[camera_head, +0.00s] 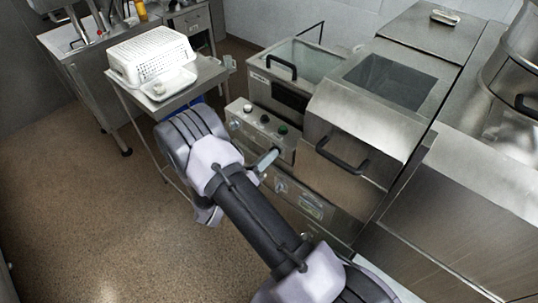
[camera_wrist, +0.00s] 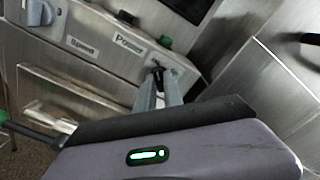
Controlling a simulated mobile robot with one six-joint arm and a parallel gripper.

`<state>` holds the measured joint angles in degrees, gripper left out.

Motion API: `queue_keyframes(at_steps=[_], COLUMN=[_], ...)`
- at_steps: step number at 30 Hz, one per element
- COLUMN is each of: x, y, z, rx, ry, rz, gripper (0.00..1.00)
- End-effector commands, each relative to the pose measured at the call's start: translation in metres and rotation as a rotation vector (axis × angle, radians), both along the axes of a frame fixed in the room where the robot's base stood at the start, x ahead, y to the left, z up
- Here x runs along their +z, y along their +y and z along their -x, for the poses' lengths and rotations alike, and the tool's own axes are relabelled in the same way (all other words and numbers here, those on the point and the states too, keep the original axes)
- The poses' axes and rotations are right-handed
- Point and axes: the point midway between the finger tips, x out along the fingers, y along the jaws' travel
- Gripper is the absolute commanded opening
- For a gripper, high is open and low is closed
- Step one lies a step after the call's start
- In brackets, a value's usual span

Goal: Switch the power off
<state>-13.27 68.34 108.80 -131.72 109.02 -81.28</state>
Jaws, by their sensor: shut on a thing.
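The machine's control panel (camera_head: 262,125) faces me, and it also shows in the wrist view (camera_wrist: 100,60). It carries a label reading "Power" (camera_wrist: 128,42). Beside the label, to its lower right, is a small black switch (camera_wrist: 157,70). My gripper (camera_head: 272,155) is at the panel's lower right. In the wrist view my gripper's fingertips (camera_wrist: 158,82) are close together on the black switch, and they hide part of it. The switch's exact position cannot be told.
The panel also has a green button (camera_wrist: 165,41), a black button (camera_wrist: 124,17) and a grey knob (camera_wrist: 38,13) by a "Speed" label. A black handle (camera_head: 342,155) juts out on the right. A white perforated basket (camera_head: 150,52) stands on a side table at left.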

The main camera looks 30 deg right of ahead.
Motion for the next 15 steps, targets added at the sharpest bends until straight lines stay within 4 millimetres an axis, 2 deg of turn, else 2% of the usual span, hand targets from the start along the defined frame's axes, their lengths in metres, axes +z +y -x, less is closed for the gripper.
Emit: queue_keyframes(at_steps=[15], x=[0.0], y=[0.0002], z=[-0.0002], rx=[0.001], ry=[0.042], rz=[0.016], gripper=[0.0])
